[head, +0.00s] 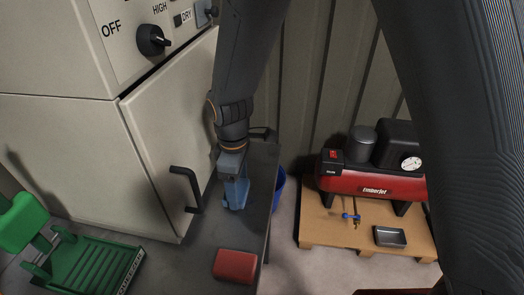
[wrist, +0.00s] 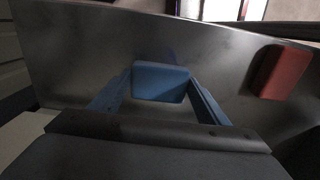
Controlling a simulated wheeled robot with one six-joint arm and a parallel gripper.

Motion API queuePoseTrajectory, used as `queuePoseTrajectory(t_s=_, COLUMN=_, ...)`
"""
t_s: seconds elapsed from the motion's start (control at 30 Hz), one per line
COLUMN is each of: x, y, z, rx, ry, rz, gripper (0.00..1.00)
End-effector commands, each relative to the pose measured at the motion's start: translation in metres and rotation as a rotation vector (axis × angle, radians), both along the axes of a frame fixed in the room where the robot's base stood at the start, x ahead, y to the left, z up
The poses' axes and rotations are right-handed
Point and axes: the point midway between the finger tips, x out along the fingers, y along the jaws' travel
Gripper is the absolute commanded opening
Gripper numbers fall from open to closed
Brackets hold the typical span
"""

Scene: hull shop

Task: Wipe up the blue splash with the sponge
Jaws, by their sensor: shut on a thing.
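My gripper (head: 235,190) points down over the dark bench top. In the wrist view its two blue fingers (wrist: 158,86) are shut on a blue block (wrist: 160,82), which looks like the sponge. The sponge is at or just above the bench surface; I cannot tell if it touches. The rest of any splash is hidden or too dark to make out.
A red block (head: 235,266) lies on the bench (head: 258,170) nearer the front. A grey cabinet with a black handle (head: 187,188) stands left of the bench. A blue bucket (head: 279,187) and a red compressor (head: 370,180) on a pallet are to the right.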

Motion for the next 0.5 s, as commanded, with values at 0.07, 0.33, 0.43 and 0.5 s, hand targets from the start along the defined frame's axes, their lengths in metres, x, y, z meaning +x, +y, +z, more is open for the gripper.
queuePoseTrajectory(t_s=0.07, x=-0.001, y=-0.008, z=0.000, rx=-0.001, ry=0.002, rz=0.000, gripper=0.48)
queuePoseTrajectory(t_s=0.33, x=-0.004, y=-0.030, z=0.000, rx=-0.002, ry=0.002, rz=0.005, gripper=0.48)
queuePoseTrajectory(t_s=0.43, x=-0.004, y=-0.038, z=0.000, rx=-0.002, ry=0.002, rz=0.008, gripper=0.48)
queuePoseTrajectory(t_s=0.5, x=-0.004, y=-0.044, z=0.000, rx=-0.001, ry=0.001, rz=0.008, gripper=0.48)
